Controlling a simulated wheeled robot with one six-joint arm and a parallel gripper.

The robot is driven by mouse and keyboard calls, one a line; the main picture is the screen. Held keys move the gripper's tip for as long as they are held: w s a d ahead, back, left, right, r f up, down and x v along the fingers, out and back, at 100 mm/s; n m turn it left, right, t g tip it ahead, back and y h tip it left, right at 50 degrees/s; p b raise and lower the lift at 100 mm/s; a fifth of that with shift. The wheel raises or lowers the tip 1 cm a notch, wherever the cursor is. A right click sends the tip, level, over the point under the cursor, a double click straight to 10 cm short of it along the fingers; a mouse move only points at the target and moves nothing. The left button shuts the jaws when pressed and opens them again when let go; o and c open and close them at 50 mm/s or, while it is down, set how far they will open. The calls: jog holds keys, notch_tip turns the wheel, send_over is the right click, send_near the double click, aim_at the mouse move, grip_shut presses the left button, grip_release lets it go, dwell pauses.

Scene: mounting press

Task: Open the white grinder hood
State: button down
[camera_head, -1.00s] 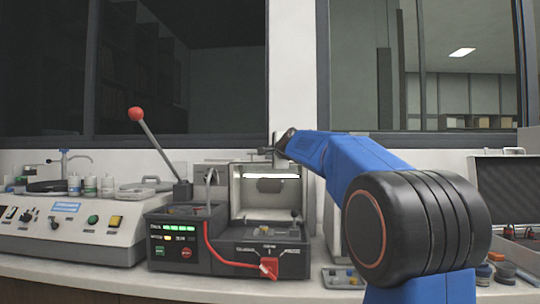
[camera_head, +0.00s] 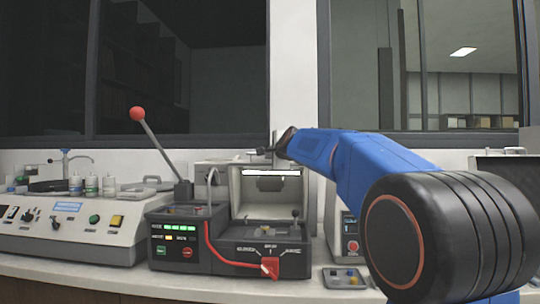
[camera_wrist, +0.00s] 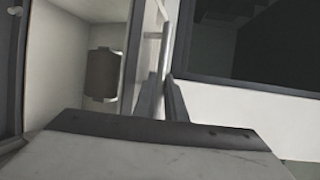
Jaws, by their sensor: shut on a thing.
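The white grinder hood (camera_head: 236,200) is a pale box behind the control base at the centre of the head view. Its front shows a lit chamber with a dark cylindrical part (camera_head: 270,184) inside, which also shows in the wrist view (camera_wrist: 103,75). My gripper (camera_head: 273,152) is at the hood's upper edge, with my blue arm reaching in from the right. In the wrist view, my gripper (camera_wrist: 163,100) is shut on a thin grey bar (camera_wrist: 165,45), apparently the hood's handle. The exact contact is small and partly hidden.
A lever with a red knob (camera_head: 137,114) stands left of the hood. The base carries a red selector (camera_head: 269,267) and a red cable. A small parts tray (camera_head: 343,279) and another instrument (camera_head: 350,235) stand to the right. A window frame is behind.

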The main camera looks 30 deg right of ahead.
jog(key=c, duration=2.1)
grip_release()
jog(key=v, duration=1.7)
jog(key=shift+s+a+f, duration=0.1)
jog(key=shift+s, duration=0.05)
